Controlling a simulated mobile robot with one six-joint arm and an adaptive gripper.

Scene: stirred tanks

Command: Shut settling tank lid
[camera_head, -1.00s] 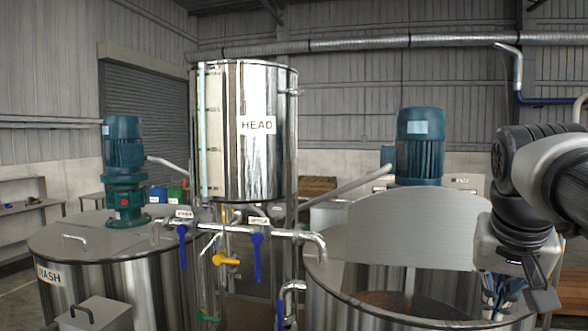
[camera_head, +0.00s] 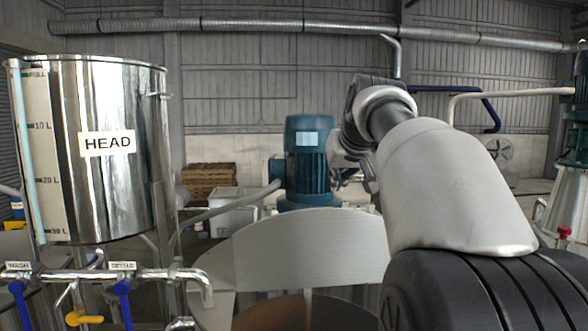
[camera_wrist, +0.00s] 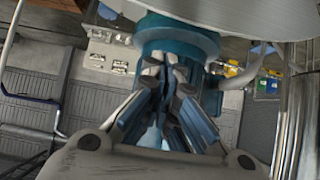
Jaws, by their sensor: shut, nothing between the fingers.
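The settling tank lid (camera_head: 305,250) is a grey plate with a curved top edge, standing raised in the head view. Below it the tank is open, with brown contents (camera_head: 275,314) partly in sight. A blue motor (camera_head: 307,160) stands behind the lid. My gripper (camera_head: 350,178) is above the lid's upper right edge, partly hidden by my arm. In the wrist view my gripper (camera_wrist: 167,72) is shut and empty in front of the blue motor (camera_wrist: 180,42). The lid (camera_wrist: 235,14) spans the top of that view, apart from the fingers in the picture.
The steel HEAD tank (camera_head: 100,190) stands at the left. Pipes with blue valve handles (camera_head: 122,300) and a yellow handle (camera_head: 85,318) run below it. Wooden pallets (camera_head: 209,180) are behind. Another machine with a red knob (camera_head: 564,232) is at the far right.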

